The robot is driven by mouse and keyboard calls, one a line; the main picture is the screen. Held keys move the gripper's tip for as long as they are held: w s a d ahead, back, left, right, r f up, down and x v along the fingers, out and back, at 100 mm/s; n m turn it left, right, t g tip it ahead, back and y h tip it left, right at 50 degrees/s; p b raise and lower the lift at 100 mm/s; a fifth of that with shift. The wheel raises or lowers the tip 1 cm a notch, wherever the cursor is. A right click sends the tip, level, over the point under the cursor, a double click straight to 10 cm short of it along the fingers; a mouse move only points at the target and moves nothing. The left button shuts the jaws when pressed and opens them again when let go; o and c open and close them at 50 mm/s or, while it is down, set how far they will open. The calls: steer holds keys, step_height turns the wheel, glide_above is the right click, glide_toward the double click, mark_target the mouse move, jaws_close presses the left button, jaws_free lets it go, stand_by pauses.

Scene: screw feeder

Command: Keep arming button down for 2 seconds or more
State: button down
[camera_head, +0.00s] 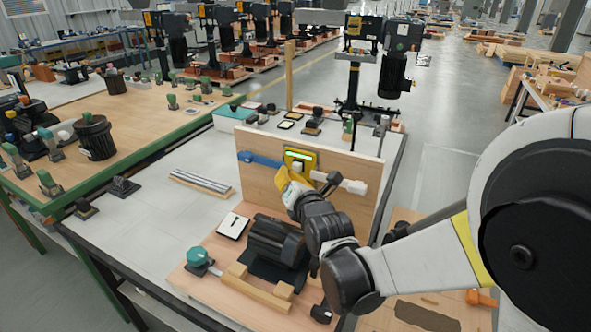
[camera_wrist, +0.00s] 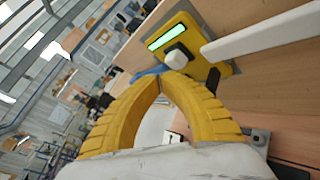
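A yellow panel (camera_head: 312,155) is fixed to an upright wooden board, with a green lit strip near its top. A white button on a black base sits below the strip; the button shows in the wrist view (camera_wrist: 176,60) and in the head view (camera_head: 298,167). My gripper (camera_wrist: 162,78) has two yellow ribbed fingers whose tips meet, with nothing seen between them. The fingertips are right at the lower edge of the button; contact or how far it is pressed cannot be told. In the head view my gripper (camera_head: 286,176) is in front of the panel.
The wooden board (camera_head: 347,168) also bears a blue part (camera_head: 259,159) on the left and a white-ended bar (camera_head: 353,186) on the right. A dark motor (camera_head: 276,240) stands below, close to my wrist. The pale tabletop at left is largely clear.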

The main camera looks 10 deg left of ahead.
steer(key=shift+s+a, duration=0.1)
steer(key=shift+s, duration=0.05)
steer(key=s, duration=0.1)
steer(key=s+a, duration=0.1)
steer(key=s, duration=0.2)
steer(key=shift+s+a, duration=0.25)
stand_by(0.4)
steer(key=s+d+r+m+g+h, duration=0.1)
steer(key=s+d+m+h, duration=0.2)
steer(key=d+m, duration=0.65)
steer(key=s+d+m+g+h, duration=0.2)
steer(key=s+d+m+h, duration=0.1)
steer(key=d+m, duration=0.65)
steer(key=s+d+f+m+g, duration=0.2)
steer(key=s+d+m, duration=0.4)
steer(key=s+m, duration=0.1)
steer(key=s+d+f+m+g+h, duration=0.1)
steer(key=s+d+f+m+g, duration=0.1)
steer(key=s+d+m, duration=0.4)
steer(key=shift+s+m+g, duration=0.4)
steer(key=shift+s+m, duration=0.5)
steer(key=shift+s, duration=1.3)
